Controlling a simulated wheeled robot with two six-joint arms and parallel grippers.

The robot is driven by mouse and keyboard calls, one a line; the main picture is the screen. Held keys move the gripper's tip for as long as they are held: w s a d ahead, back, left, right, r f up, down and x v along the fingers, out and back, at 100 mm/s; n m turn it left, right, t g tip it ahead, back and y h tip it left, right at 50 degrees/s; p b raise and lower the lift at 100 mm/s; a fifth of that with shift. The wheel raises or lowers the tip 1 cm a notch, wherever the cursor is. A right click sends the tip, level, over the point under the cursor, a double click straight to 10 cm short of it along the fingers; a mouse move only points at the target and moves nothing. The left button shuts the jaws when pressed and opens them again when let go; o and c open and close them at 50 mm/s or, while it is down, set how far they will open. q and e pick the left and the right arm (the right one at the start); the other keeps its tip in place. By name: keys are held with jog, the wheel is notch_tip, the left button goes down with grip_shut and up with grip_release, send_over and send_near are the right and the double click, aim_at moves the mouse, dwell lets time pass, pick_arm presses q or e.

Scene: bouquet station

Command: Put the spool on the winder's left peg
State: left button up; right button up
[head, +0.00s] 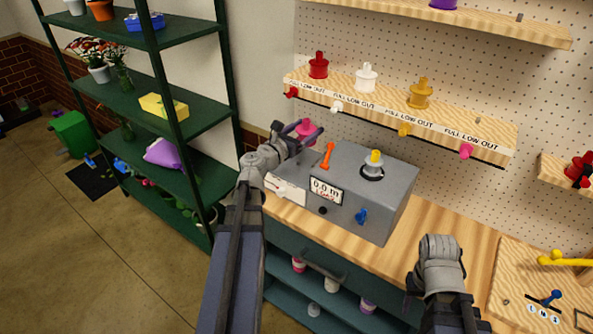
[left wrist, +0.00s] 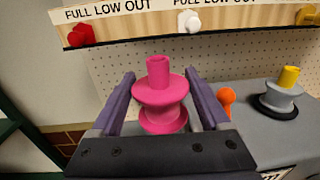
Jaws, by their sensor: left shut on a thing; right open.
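The pink spool (head: 306,127) is held upright between the purple fingers of my left gripper (head: 300,132). In the left wrist view the spool (left wrist: 160,92) sits between both fingers of my left gripper (left wrist: 162,108). The winder (head: 372,208) is a grey box on the wooden bench. The held spool is near its back left corner. A yellow-topped grey spindle (head: 374,165) stands on its right part and also shows in the left wrist view (left wrist: 281,95). I cannot make out a left peg. My right gripper (head: 440,262) is open over the bench front.
An orange lever (head: 327,156) stands on the winder, close to my left gripper. A green rack (head: 165,120) stands left.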

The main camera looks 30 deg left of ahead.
aim_at(298, 128)
pick_arm(q)
jog(key=shift+n+y, duration=0.3)
jog(key=shift+y, duration=0.2)
jog(key=w+a+f, duration=0.1)
jog(key=w+a+f+b, duration=0.1)
jog(key=a, duration=0.1)
jog(key=w+a+f+b, duration=0.1)
jog(key=shift+w+a, duration=0.1)
jog(key=shift+a, duration=0.15)
notch_tip(298, 128, down, 6)
jog(key=b, duration=0.6)
jog(key=shift+f, duration=0.15)
jog(key=shift+b, duration=0.35)
notch_tip(298, 128, down, 4)
jog(key=b, duration=0.3)
jog(key=shift+r, duration=0.2)
jog(key=shift+b, duration=0.3)
jog(key=shift+f, duration=0.2)
jog(key=o, duration=1.3)
jog(key=shift+c, duration=0.2)
